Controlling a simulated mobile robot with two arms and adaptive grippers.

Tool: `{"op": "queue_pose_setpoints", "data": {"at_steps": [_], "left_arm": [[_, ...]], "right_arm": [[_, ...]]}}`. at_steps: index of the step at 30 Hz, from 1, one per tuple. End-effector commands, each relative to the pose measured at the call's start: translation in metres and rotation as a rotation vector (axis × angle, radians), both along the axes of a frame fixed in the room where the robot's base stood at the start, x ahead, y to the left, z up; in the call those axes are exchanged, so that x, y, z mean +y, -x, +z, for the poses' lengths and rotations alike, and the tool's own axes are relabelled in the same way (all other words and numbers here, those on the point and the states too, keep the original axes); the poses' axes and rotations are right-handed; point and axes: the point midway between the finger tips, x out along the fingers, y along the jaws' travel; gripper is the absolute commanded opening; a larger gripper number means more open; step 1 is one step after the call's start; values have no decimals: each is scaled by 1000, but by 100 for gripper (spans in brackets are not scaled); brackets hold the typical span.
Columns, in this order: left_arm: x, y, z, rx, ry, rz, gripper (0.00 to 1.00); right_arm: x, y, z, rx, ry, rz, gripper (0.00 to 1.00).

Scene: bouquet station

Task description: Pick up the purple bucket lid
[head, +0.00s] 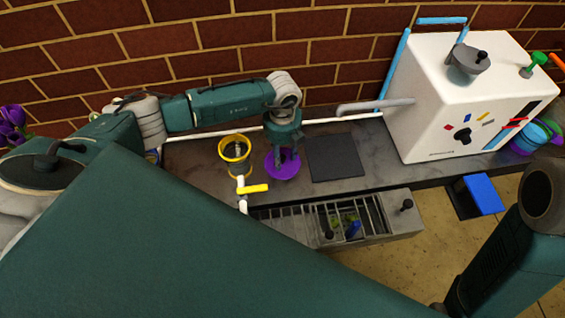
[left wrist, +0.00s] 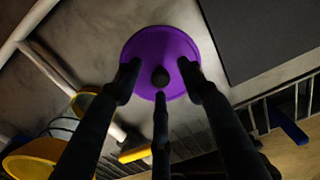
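The purple bucket lid (head: 272,164) lies on the grey counter, left of a dark square mat. In the left wrist view the lid (left wrist: 160,42) is a round purple disc with a dark round knob (left wrist: 160,77) at its middle. My left gripper (head: 287,174) points down over the lid and hides part of it in the head view. Its three fingers (left wrist: 159,82) are spread apart around the knob, with gaps between them and the knob. Whether the tips touch the lid's surface cannot be told. My right gripper is out of view; part of my right arm shows at the lower right.
A yellow-rimmed bucket (head: 235,150) and a yellow-handled tap (head: 252,188) stand left of the lid. The dark mat (head: 334,158) is free. A grated basin (head: 300,224) lies in front, and a white machine (head: 455,100) stands at the right. A brick wall is behind.

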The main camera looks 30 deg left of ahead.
Motion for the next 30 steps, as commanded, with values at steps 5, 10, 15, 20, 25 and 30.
{"op": "queue_pose_setpoints", "data": {"at_steps": [5,10,15,20,25,30], "left_arm": [[0,0,1,0,0,0,36],[0,0,1,-1,1,0,2],[0,0,1,-1,1,0,0],[0,0,1,-1,1,0,0],[0,-1,9,-2,1,0,0],[0,-1,34,-3,1,0,0]], "right_arm": [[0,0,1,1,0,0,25],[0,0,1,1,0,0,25],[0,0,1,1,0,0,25],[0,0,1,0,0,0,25],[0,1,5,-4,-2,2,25],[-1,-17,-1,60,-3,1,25]]}}
